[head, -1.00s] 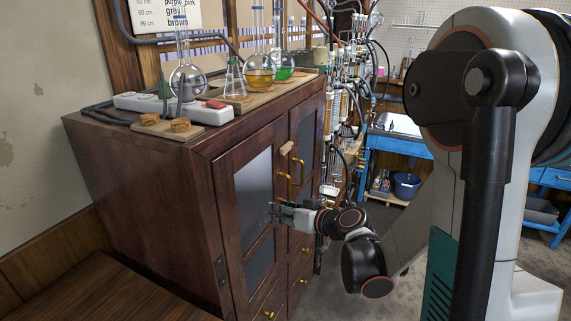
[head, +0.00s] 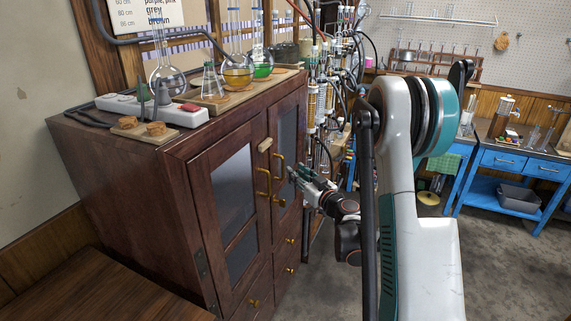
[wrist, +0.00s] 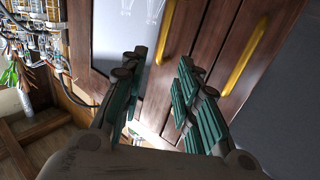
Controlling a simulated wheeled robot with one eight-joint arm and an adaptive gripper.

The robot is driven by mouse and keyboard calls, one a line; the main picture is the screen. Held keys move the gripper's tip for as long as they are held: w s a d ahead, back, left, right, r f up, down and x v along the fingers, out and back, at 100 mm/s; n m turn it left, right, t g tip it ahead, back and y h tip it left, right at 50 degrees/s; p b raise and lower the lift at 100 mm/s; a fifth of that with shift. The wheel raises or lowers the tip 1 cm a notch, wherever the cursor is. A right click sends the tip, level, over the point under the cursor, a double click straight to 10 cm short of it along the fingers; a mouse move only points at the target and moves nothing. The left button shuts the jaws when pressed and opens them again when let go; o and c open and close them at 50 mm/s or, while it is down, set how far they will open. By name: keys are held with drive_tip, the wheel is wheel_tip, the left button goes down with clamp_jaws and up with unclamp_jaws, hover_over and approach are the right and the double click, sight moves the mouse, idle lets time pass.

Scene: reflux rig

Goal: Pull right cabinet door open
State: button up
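The dark wooden cabinet (head: 110,185) stands at left in the head view, with both glass-paned doors looking closed. The right door (head: 288,125) carries a brass vertical handle (head: 280,178), beside the left door's handle (head: 264,182). My gripper (head: 292,176) is just right of the right door's handle, in front of that door. In the wrist view my gripper (wrist: 163,65) is open, its green-padded fingers apart. The right door's yellow handle (wrist: 166,30) lies in line with the gap between the fingertips. The left door's handle (wrist: 245,55) is further right. I cannot tell whether any finger touches a handle.
Flasks (head: 237,70) and a white power strip (head: 178,112) stand on the cabinet top. The glass reflux rig (head: 325,85) stands close beyond the cabinet's right side. A wooden surface (head: 95,290) is at lower left. Blue benches (head: 515,165) are at far right, with open floor before them.

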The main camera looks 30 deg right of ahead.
drive_tip(key=w+b, duration=0.1)
drive_tip(key=w, duration=0.7)
drive_tip(key=shift+a, duration=0.35)
clamp_jaws()
